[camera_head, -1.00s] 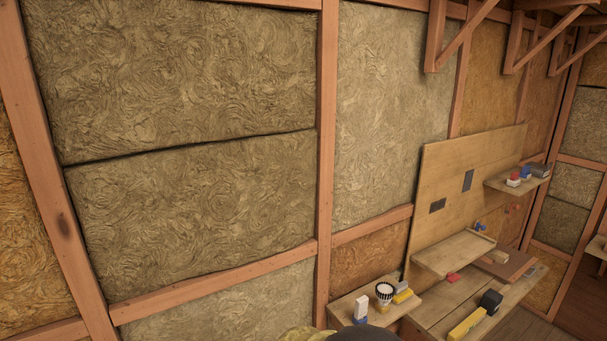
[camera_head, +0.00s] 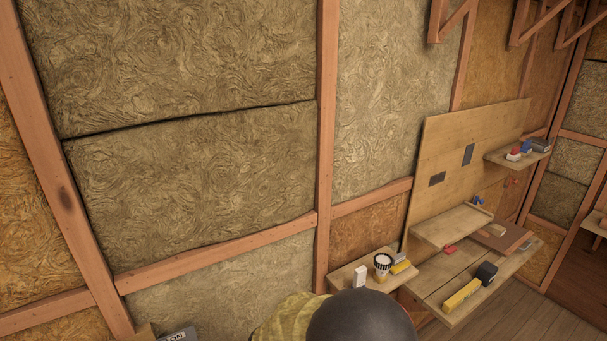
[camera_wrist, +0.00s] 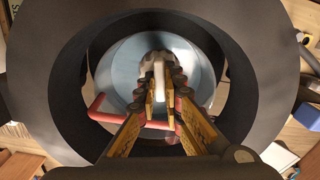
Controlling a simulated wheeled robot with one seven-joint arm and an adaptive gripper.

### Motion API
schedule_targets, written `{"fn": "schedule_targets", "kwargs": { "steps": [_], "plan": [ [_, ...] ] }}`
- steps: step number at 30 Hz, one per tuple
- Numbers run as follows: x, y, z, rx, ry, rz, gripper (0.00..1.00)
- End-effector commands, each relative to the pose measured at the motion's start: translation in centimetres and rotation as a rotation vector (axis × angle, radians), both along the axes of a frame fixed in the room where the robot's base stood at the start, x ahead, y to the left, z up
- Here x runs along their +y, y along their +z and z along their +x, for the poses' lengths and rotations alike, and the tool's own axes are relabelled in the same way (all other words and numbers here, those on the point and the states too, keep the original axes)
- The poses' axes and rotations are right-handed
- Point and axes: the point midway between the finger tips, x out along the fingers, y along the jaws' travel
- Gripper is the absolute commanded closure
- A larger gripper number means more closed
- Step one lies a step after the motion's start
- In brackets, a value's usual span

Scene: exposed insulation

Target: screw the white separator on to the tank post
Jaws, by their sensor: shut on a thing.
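In the wrist view my gripper (camera_wrist: 160,88) has its two yellow-padded fingers closed on a narrow white piece (camera_wrist: 159,72), which looks like the white separator. Its upper end lies between the fingertips, and the fingers hide much of it. Behind it is a round, shiny blue-grey surface (camera_wrist: 123,68), perhaps the tank, inside wide dark rings (camera_wrist: 75,60). I cannot make out the post, or whether the white piece touches anything. A red bar (camera_wrist: 97,108) runs beside and behind the fingers. My gripper does not show in the head view.
A small wooden shelf (camera_head: 345,279) holds a white block (camera_head: 360,277) and a black-and-white cup-like item (camera_head: 382,265). A wooden bench (camera_head: 432,287) to its right carries a yellow level-like bar (camera_head: 462,295) and a dark block (camera_head: 487,273). Insulated wall fills the left.

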Motion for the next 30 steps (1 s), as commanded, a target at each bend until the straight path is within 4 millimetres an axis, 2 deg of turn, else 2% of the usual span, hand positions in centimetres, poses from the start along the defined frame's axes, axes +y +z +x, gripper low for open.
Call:
{"fn": "schedule_targets", "kwargs": {
  "steps": [1, 17, 18, 30],
  "plan": [
    [-0.53, -1.05, -0.80, 0.018, 0.000, -0.012, 1.00],
    [-0.50, -1.31, -0.75, 0.015, 0.001, -0.010, 1.00],
    [-0.50, -1.32, -0.75, 0.015, 0.001, -0.010, 0.90],
    [-0.49, -1.30, -0.76, 0.016, 0.001, -0.010, 0.70]
  ]
}}
